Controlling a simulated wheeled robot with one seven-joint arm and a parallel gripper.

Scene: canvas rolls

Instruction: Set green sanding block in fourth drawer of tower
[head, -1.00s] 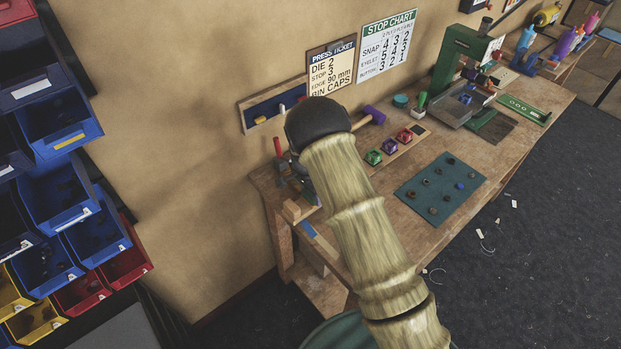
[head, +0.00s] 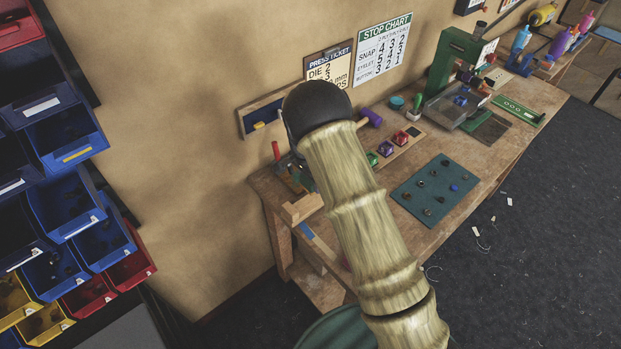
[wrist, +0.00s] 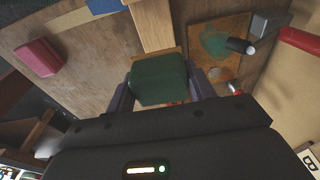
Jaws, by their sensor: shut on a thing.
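In the wrist view, my gripper (wrist: 161,95) is shut on the green sanding block (wrist: 158,78), with one finger on each side of it. The block is above the wooden bench top (wrist: 105,47). In the head view my arm, in its pale sleeve with a dark end, covers the gripper and the block. I cannot make out the drawer tower for certain in any view.
In the wrist view a pink block (wrist: 40,57) lies on the wood at left, and a wooden bar (wrist: 153,22) runs ahead of the green block. A teal mat (head: 435,189) with small parts lies on the bench.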

